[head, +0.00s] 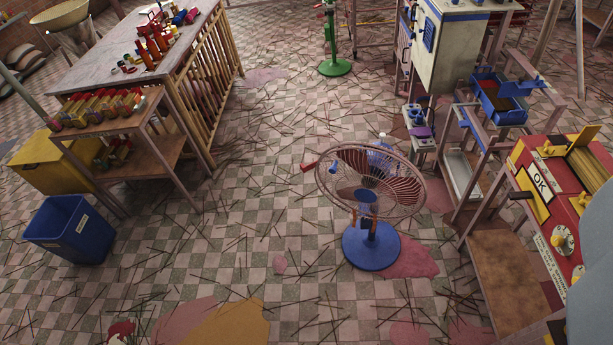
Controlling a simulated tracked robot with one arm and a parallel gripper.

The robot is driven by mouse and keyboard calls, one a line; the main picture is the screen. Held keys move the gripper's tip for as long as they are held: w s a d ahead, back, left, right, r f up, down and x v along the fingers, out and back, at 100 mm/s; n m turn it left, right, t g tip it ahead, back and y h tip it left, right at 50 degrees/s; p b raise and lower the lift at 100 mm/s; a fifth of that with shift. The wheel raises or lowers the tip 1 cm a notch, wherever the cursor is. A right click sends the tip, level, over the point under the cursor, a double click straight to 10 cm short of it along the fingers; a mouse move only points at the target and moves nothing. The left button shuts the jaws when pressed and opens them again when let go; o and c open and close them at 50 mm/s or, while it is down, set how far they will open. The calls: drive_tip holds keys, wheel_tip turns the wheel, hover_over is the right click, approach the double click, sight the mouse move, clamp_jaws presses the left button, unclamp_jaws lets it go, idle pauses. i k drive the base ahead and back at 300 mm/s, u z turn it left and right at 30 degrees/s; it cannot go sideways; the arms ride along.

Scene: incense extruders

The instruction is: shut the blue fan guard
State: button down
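A pedestal fan with a round blue base (371,245) stands on the tiled floor, right of the middle. Its round wire guard (408,207) looks pinkish-brown, not blue, and faces up towards me at a tilt. A blue hub shows through the wires. A small red piece (309,166) sticks out at the guard's left side. I cannot tell from here how far the guard stands open. My gripper is not in view. A smooth pale blue-grey shape cuts into the lower right edge; I cannot tell what it is.
A red and yellow machine (552,205) with an "OK" plate and a brown bench (507,277) stand at right. A blue bin (70,230) and wooden shelf stand at left. A green stand (335,68) is behind. The floor left of the fan is open, strewn with thin sticks.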

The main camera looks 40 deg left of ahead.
sight(364, 194)
drive_tip(key=u, duration=0.05)
drive_tip(key=i, duration=1)
drive_tip(key=z, duration=0.05)
